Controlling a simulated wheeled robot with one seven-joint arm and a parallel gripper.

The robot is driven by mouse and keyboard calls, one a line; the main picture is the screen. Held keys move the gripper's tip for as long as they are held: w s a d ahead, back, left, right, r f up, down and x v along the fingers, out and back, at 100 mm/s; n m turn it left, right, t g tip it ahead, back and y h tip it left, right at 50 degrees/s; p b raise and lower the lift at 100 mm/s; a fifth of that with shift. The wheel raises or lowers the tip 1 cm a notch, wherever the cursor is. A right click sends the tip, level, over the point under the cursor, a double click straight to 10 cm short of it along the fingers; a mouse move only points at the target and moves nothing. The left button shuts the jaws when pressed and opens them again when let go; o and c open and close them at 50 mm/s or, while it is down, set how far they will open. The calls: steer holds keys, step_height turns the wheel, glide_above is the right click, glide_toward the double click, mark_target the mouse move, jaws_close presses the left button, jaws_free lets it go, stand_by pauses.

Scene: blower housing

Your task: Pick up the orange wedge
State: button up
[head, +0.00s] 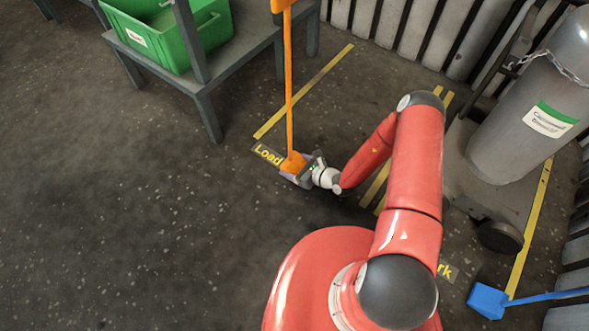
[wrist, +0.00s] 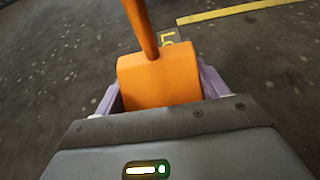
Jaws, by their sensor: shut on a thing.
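The orange wedge (head: 293,162) has a block-shaped body with a long orange handle rising from it. In the head view it is at the middle, by the yellow "Load" floor label. In the wrist view its body (wrist: 158,80) sits between the two purple fingers, and the handle runs up out of the picture. My gripper (head: 297,172) is shut on the orange wedge's body; it also shows in the wrist view (wrist: 160,95). The wedge's lower edge is hidden in the wrist view, and I cannot tell whether it touches the floor.
A grey table (head: 262,30) with a green crate (head: 188,42) stands at the upper left. A gas cylinder (head: 535,105) on a wheeled cart is at the right. A blue wedge (head: 488,300) with a handle lies at the lower right. The floor at left is clear.

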step_height(320, 180, up, 15)
steer(key=p, duration=0.2)
